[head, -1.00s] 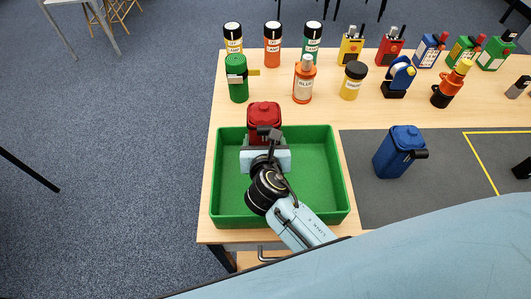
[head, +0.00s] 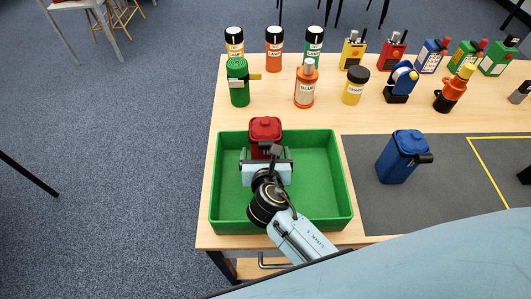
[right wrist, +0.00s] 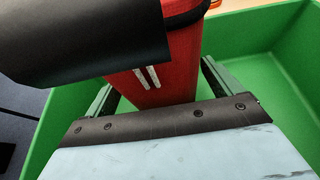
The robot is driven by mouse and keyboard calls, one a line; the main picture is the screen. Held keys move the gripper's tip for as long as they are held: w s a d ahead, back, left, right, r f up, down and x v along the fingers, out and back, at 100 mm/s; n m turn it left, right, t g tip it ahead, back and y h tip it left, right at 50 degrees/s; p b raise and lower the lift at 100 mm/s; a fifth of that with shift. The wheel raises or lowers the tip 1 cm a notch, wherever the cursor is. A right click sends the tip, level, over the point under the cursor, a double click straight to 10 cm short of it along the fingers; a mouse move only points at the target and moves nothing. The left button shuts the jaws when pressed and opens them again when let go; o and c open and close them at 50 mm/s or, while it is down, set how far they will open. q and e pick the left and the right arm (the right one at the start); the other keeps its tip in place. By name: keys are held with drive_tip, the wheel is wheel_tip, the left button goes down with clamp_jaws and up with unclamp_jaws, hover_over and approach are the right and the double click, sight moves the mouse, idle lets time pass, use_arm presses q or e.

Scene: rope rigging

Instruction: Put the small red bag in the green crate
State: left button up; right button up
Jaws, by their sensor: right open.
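The small red bag (head: 265,130) is upright at the back left of the green crate (head: 341,190), its top showing above the back rim. In the right wrist view the red bag (right wrist: 170,75) stands between the two fingers, with green crate walls (right wrist: 270,45) around it. My right gripper (head: 267,155) is open, a finger on each side of the bag, with gaps showing beside it. The bag's base is hidden, so I cannot tell if it touches the crate floor. My left gripper is not in view.
A blue bag (head: 402,158) stands on the grey mat (head: 368,205) right of the crate. A green item (head: 238,85), an orange bottle (head: 306,85) and a yellow jar (head: 354,85) stand behind the crate. The crate's front and right floor is clear.

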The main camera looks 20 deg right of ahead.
drive_tip(key=shift+r, duration=0.2)
drive_tip(key=p+v, duration=0.2)
drive_tip(key=v, duration=1)
